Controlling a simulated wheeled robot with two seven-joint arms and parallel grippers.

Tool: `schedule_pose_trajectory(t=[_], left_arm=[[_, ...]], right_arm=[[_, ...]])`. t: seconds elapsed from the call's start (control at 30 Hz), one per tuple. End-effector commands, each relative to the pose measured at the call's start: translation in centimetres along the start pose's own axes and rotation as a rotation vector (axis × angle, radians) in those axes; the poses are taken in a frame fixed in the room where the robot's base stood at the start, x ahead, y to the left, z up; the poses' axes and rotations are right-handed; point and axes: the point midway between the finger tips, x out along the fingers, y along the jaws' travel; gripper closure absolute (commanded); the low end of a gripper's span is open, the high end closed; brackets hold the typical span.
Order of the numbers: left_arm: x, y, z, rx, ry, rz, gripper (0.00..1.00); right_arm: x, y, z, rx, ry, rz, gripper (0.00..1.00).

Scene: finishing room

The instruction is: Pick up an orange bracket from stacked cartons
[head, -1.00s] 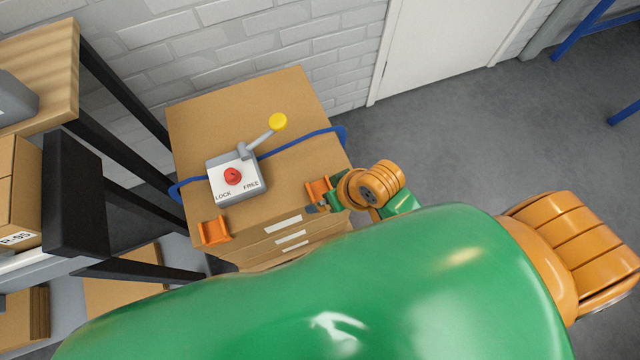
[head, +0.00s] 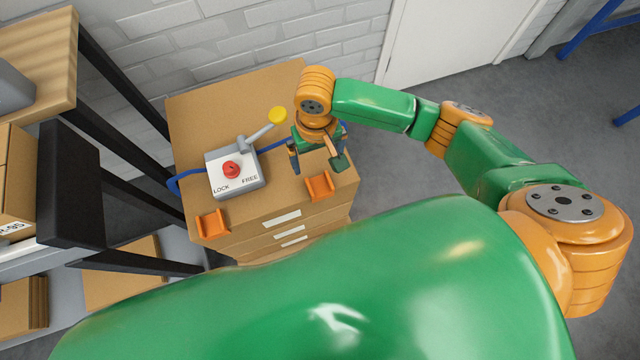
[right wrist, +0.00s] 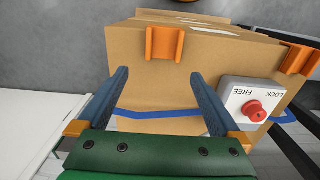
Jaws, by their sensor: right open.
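The stacked cartons (head: 265,215) stand by the white wall. Two orange brackets lie on the top carton: one (head: 320,186) near its front right and one (head: 212,224) near its front left corner. In the right wrist view the nearer bracket (right wrist: 164,44) is ahead of the fingers and the other bracket (right wrist: 301,59) is at the right edge. My right gripper (head: 318,158) is over the top carton, just behind the right bracket. Its two blue-grey fingers (right wrist: 165,98) are spread and empty. My left gripper is not in view.
A grey box with a red button (head: 231,170), LOCK and FREE labels and a yellow-knobbed lever (head: 278,117) sits on the top carton, left of my gripper. A blue strap (head: 187,178) crosses the carton. A black-framed shelf (head: 75,190) stands at left. Open floor (head: 470,75) lies right.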

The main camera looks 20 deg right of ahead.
Motion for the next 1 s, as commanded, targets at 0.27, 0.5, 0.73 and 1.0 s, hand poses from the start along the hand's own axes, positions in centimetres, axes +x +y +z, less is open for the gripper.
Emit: schedule_pose_trajectory(t=[0.27, 0.5, 0.73, 1.0], left_arm=[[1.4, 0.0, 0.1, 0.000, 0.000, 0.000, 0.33], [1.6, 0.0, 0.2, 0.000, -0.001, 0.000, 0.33], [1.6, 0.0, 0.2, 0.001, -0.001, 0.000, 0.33], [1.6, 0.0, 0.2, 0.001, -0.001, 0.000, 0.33]], right_arm=[[5.2, -0.4, 1.2, -0.001, -0.002, 0.001, 0.00], [6.6, -0.4, 1.1, -0.003, 0.003, -0.001, 0.00], [6.5, -0.4, 1.1, -0.004, 0.003, -0.002, 0.38], [6.5, -0.5, 1.1, -0.004, 0.003, -0.002, 0.82]])
